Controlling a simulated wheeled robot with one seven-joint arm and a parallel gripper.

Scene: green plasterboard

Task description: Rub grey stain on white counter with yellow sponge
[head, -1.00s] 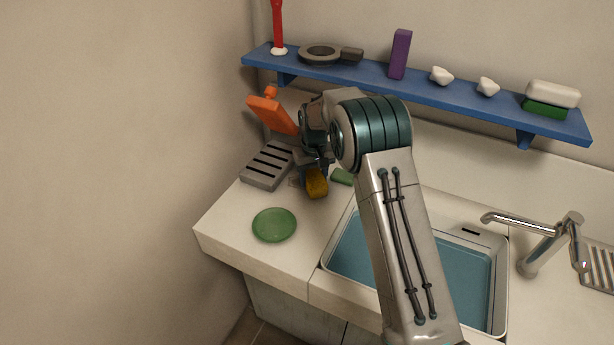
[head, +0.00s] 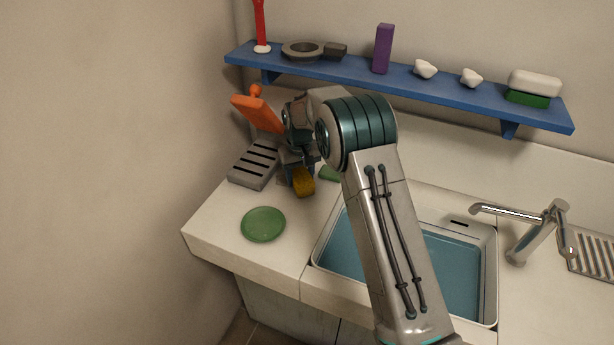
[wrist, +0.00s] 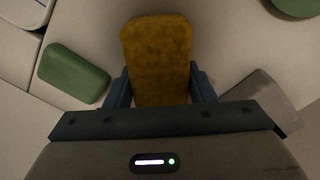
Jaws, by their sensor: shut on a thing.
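The yellow sponge (head: 303,182) is held in my gripper (head: 300,168) over the white counter (head: 215,226), left of the sink. In the wrist view the sponge (wrist: 157,50) sits between the two blue fingers of my gripper (wrist: 160,90), which are shut on it. Its far end sticks out past the fingers. I cannot tell whether the sponge touches the counter. I cannot make out the grey stain clearly in either view; the sponge and gripper cover part of the counter there.
A green block (head: 329,174) lies close right. A green plate (head: 263,224) lies in front. The sink (head: 455,275) is at right, a blue shelf (head: 440,92) above.

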